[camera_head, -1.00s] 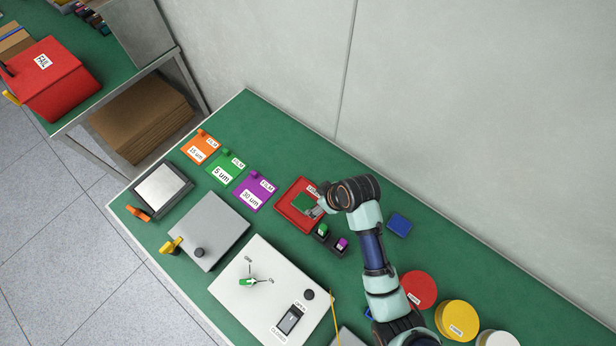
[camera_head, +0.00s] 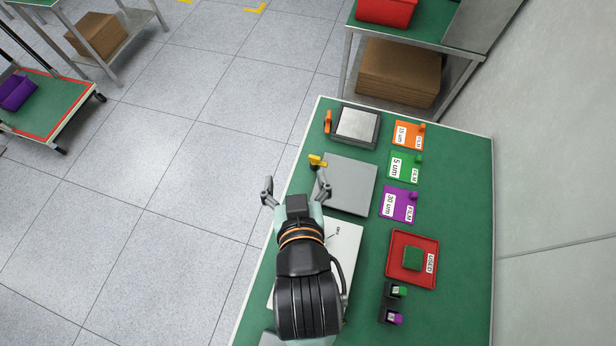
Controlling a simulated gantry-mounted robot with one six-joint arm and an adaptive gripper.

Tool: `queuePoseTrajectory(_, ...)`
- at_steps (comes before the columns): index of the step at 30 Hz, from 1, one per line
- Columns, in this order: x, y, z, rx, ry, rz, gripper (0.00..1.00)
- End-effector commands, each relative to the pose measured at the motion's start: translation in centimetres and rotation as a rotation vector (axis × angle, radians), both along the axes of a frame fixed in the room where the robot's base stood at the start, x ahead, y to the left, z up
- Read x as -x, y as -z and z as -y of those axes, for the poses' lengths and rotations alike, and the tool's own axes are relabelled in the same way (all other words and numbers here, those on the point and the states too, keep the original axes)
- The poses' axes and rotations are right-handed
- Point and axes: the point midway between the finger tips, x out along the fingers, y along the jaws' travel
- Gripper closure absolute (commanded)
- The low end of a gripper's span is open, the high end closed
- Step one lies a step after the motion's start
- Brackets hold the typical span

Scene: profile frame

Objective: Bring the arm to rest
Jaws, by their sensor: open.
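My gripper (camera_head: 296,190) is open and empty, with its two fingers spread wide. It is over the left edge of the green bench (camera_head: 465,300), near the grey plate (camera_head: 348,183). My arm reaches up from the bottom of the view and covers much of the white panel (camera_head: 346,240).
A red tray (camera_head: 428,279) holding a green block (camera_head: 412,258) lies to the right of my arm. Orange (camera_head: 407,135), green (camera_head: 404,167) and purple (camera_head: 399,205) film cards line the bench. A black holder (camera_head: 385,304) sits below the tray. Open floor (camera_head: 190,220) lies left.

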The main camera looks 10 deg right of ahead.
Motion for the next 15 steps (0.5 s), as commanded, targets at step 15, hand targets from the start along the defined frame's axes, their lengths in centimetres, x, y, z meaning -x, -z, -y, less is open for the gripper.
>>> queuePoseTrajectory(15, 0.1, -4.8, -0.8, -0.008, -0.011, 0.014, 0.14)
